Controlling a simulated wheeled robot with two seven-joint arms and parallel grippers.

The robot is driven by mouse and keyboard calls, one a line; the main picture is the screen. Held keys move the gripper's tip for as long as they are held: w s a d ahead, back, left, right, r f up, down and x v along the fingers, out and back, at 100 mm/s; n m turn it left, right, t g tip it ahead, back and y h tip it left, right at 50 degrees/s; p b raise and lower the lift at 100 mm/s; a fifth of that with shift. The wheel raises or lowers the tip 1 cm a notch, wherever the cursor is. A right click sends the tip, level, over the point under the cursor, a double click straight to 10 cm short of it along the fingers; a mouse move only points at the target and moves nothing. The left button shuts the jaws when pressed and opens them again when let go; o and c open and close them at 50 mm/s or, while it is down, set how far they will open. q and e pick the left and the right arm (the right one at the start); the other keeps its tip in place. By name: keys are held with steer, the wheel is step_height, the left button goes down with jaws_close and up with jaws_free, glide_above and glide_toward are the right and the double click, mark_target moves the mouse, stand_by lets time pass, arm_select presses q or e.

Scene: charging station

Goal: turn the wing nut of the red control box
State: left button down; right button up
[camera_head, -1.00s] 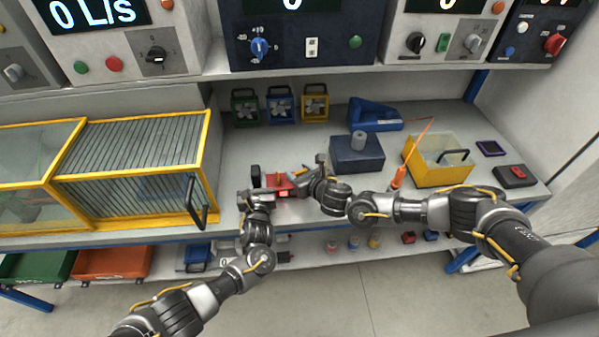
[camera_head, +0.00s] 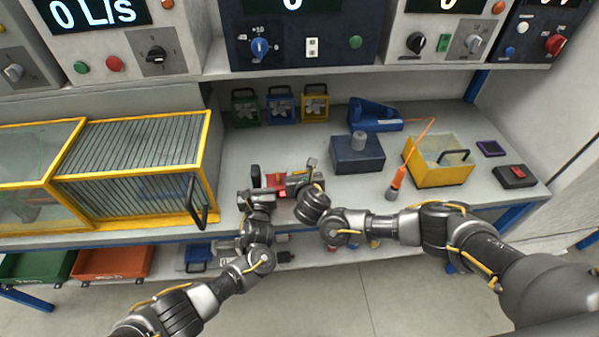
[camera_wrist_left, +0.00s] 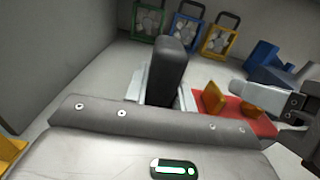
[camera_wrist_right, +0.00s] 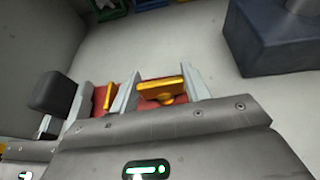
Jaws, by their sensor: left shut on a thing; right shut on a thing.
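The red control box (camera_head: 276,180) lies on the bench between my grippers. It shows only in part in the left wrist view (camera_wrist_left: 262,125). Two yellow wing-shaped pieces stand on it: one (camera_wrist_right: 110,96) is free, the other is the wing nut (camera_wrist_right: 160,90) between the fingers of my right gripper (camera_wrist_right: 160,86), which is shut on it. My left gripper (camera_head: 256,193) is shut on an upright black grip (camera_wrist_left: 170,72) at the box's left end. The gripper bodies hide the near side of the box.
A dark blue block (camera_head: 357,155) with a grey cylinder stands right of the box. A yellow-framed cage (camera_head: 140,185) stands left. Small fans (camera_head: 280,106) line the back. Bare bench lies behind the box.

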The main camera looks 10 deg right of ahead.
arm_select(q)
steer(key=shift+d, duration=0.1)
arm_select(e)
steer(key=o, duration=1)
steer(key=shift+s, duration=0.1)
steer(key=v, duration=1.1)
steer(key=shift+s+r, duration=0.2)
steer(key=shift+s, duration=0.2)
